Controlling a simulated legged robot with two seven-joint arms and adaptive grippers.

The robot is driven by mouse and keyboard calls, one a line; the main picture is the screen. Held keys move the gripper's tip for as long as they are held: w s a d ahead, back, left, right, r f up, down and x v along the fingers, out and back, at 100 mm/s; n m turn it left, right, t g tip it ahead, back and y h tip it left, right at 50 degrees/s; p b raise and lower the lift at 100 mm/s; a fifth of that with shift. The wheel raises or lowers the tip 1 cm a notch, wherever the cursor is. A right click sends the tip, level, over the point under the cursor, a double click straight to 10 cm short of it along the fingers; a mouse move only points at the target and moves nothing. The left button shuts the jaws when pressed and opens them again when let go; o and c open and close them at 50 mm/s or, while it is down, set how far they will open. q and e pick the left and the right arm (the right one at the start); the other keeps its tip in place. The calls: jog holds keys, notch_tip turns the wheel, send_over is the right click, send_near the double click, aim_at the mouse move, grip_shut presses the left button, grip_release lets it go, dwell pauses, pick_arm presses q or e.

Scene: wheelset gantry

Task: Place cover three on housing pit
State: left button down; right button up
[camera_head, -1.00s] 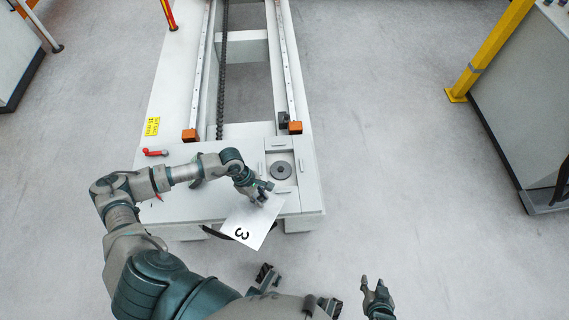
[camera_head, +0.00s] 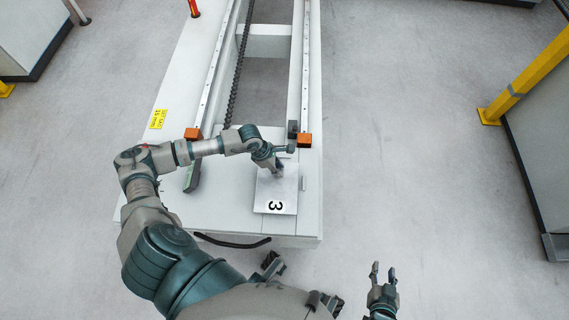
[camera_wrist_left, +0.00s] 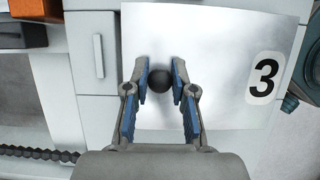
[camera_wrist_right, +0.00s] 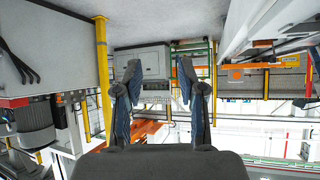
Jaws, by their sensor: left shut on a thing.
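Cover three (camera_head: 276,194) is a thin silver plate with a black 3 on a white label. It also shows in the left wrist view (camera_wrist_left: 218,50), with a dark round knob (camera_wrist_left: 159,78). My left gripper (camera_head: 276,172) is shut on this knob from above. The cover lies roughly square with the white gantry bench, over the spot of the housing pit, which it hides. I cannot tell whether it rests on the bench or hovers just above. My right gripper (camera_head: 383,271) is open and empty, off to the right; its spread fingers show in the right wrist view (camera_wrist_right: 160,70).
The white bench (camera_head: 235,215) carries two rails, orange blocks (camera_head: 304,140) and a black cable chain (camera_head: 238,75). A black curved handle (camera_head: 233,241) is at its front edge. A yellow post (camera_head: 525,75) and grey cabinet stand at right. The floor between is clear.

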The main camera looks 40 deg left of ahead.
aim_at(286, 164)
pick_arm(q)
jog(key=w, duration=0.3)
jog(key=shift+w+a+f+b, duration=0.15)
jog(key=shift+w+a+b, duration=0.15)
notch_tip(286, 164, down, 3)
jog(key=shift+f+b, duration=0.15)
jog(key=shift+b, duration=0.35)
jog(key=shift+f, duration=0.1)
jog(key=c, duration=1)
grip_release()
pick_arm(e)
jog(key=w+r+t, duration=0.1)
jog(key=w+a+r+t, duration=0.1)
jog(key=w+r+t+y, duration=0.1)
jog(key=r, duration=0.1)
jog(key=shift+w+a+r+t, duration=0.1)
jog(key=shift+w+a+t, duration=0.2)
jog(key=shift+t, duration=0.1)
pick_arm(q)
jog(key=shift+o, duration=0.2)
